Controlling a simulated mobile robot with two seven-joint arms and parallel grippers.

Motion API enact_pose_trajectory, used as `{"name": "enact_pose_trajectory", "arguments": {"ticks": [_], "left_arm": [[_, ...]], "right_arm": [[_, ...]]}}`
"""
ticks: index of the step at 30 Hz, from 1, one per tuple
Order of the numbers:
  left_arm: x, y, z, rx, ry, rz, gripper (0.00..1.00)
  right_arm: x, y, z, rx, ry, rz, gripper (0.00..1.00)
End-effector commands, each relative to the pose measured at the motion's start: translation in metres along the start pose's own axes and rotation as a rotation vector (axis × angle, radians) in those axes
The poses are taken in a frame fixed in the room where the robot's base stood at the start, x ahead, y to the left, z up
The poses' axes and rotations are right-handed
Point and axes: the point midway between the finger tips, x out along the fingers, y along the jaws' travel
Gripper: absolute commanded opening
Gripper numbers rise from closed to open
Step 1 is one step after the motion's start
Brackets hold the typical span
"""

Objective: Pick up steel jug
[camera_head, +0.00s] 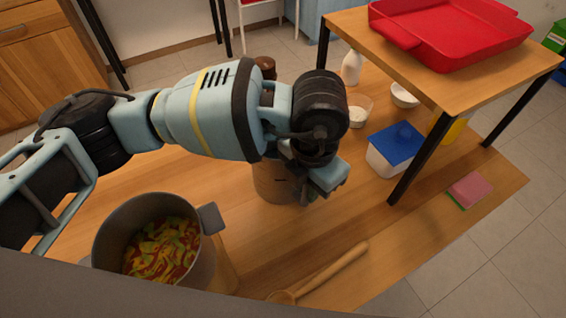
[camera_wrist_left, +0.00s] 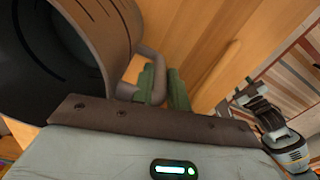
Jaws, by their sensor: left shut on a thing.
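The steel jug (camera_head: 276,184) stands on the wooden table in the head view, partly hidden behind my left wrist. In the left wrist view the jug (camera_wrist_left: 100,35) fills the upper left, with its dark open mouth and its curved handle showing. My left gripper (camera_head: 312,196) is at the jug's right side. Its green fingers (camera_wrist_left: 165,85) are shut on the handle in the left wrist view. I cannot tell whether the jug's base touches the table. My right gripper (camera_wrist_left: 254,97) shows small at the right of the left wrist view; its jaw state is unclear.
A pot of vegetables (camera_head: 160,250) stands at the front left, and a wooden spoon (camera_head: 330,272) lies at the front. A blue-lidded box (camera_head: 395,150), a white bottle (camera_head: 351,67) and small bowls stand behind. A raised shelf (camera_head: 345,25) holds a red tray (camera_head: 450,45).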

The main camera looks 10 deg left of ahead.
Motion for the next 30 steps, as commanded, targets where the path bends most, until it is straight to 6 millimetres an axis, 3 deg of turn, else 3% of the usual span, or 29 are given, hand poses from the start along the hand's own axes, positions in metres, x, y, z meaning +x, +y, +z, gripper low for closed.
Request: {"name": "enact_pose_trajectory", "arguments": {"ticks": [14, 30], "left_arm": [[-0.010, 0.000, 0.001, 0.000, -0.004, 0.002, 0.00], [-0.054, 0.000, 0.001, 0.001, -0.005, 0.003, 0.00]], "right_arm": [[0.000, 0.000, 0.000, 0.000, 0.000, 0.000, 0.36], [0.000, 0.000, 0.000, 0.000, -0.001, 0.000, 0.36]]}}
